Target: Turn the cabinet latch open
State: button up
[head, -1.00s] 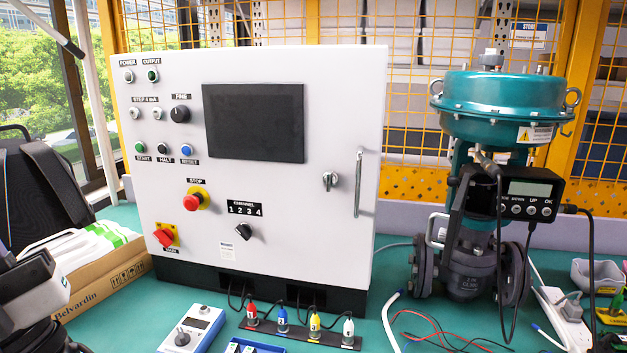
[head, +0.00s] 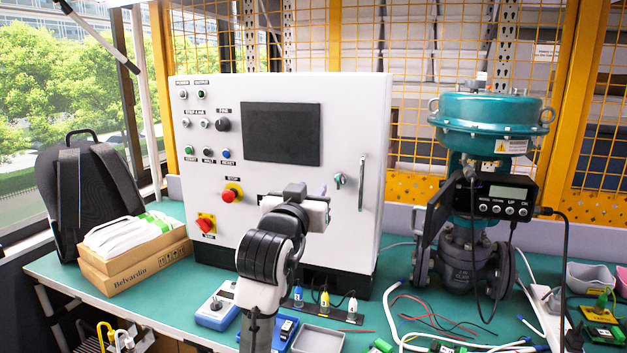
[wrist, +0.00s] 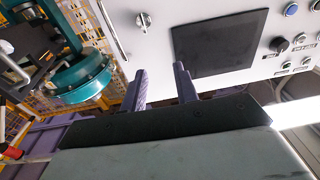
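The white cabinet (head: 300,235) stands on the bench. Its small silver latch (head: 339,180) is on the right of the door, beside the vertical bar handle (head: 361,182). The latch also shows at the top of the wrist view (wrist: 143,20), with the handle (wrist: 108,28) to its left. My gripper (head: 322,203) is in front of the lower door, below and left of the latch. In the wrist view its two purple fingers (wrist: 162,78) are apart, with nothing between them. The fingertips are clear of the latch.
A dark screen (head: 281,134) and several buttons fill the door's left side. A teal valve actuator (head: 490,122) stands to the right. Boxes (head: 140,258) and a backpack (head: 88,195) are at left. Cables, a blue meter (head: 217,308) and a grey tray (head: 316,340) lie in front.

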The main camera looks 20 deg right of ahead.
aim_at(338, 176)
jog(key=shift+m+g, duration=0.3)
jog(key=shift+g, duration=0.3)
jog(key=p+x, duration=0.1)
jog(key=x, duration=0.3)
jog(key=d+p+x, duration=0.1)
jog(key=x, duration=0.3)
jog(key=s+f+p+x, duration=0.1)
jog(key=p+x, duration=0.1)
jog(key=x, duration=0.3)
jog(key=shift+d, duration=0.35)
jog(key=shift+w+d+f, duration=0.15)
jog(key=shift+w+d, duration=0.2)
jog(key=shift+w, duration=0.2)
jog(key=shift+c, duration=0.4)
grip_shut()
